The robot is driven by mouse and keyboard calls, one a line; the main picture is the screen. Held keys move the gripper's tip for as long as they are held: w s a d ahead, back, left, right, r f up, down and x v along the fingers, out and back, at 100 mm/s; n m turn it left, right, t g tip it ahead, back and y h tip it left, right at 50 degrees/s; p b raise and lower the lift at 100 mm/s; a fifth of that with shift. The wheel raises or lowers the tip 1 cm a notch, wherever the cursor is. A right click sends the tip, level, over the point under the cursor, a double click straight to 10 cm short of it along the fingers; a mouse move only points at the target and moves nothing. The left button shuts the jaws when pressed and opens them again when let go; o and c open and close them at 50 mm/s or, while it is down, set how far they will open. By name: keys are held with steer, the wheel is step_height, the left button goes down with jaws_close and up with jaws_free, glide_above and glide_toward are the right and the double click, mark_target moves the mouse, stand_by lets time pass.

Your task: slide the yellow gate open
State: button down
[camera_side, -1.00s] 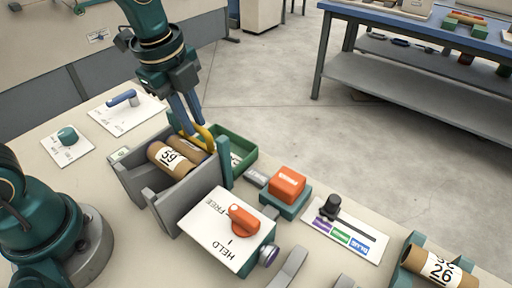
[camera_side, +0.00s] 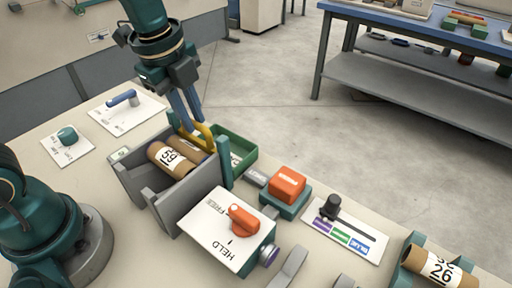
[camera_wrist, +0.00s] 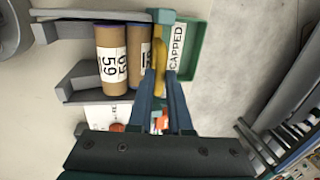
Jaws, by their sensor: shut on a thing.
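The yellow gate (camera_side: 204,136) stands at the open end of the grey trough (camera_side: 190,199), beside the green tray. My gripper (camera_side: 194,122) is shut on the top of the yellow gate. In the wrist view the gripper (camera_wrist: 160,78) has its blue fingers on the yellow gate (camera_wrist: 159,55). Two brown tubes lie in the trough on the near side of the gate; the front tube (camera_side: 160,151) is labelled 59. The second tube (camera_wrist: 138,60) is partly hidden. The gate's lower part is hidden by the fingers and the trough.
The green tray (camera_side: 246,150), with a label reading CAPPED in the wrist view, lies just beyond the gate. A white FREE/HELD panel with an orange knob (camera_side: 243,220) stands in front. An orange block (camera_side: 287,184) and a slider panel (camera_side: 343,240) are to the right.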

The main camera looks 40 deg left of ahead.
step_height(320, 180, up, 4)
steer(key=shift+r, duration=0.1)
steer(key=c, duration=0.8)
jaws_free()
steer(key=shift+c, duration=0.2)
steer(key=shift+s+r, duration=0.25)
steer(key=shift+r, duration=1)
steer(key=shift+s+r, duration=0.25)
steer(key=shift+r, duration=1)
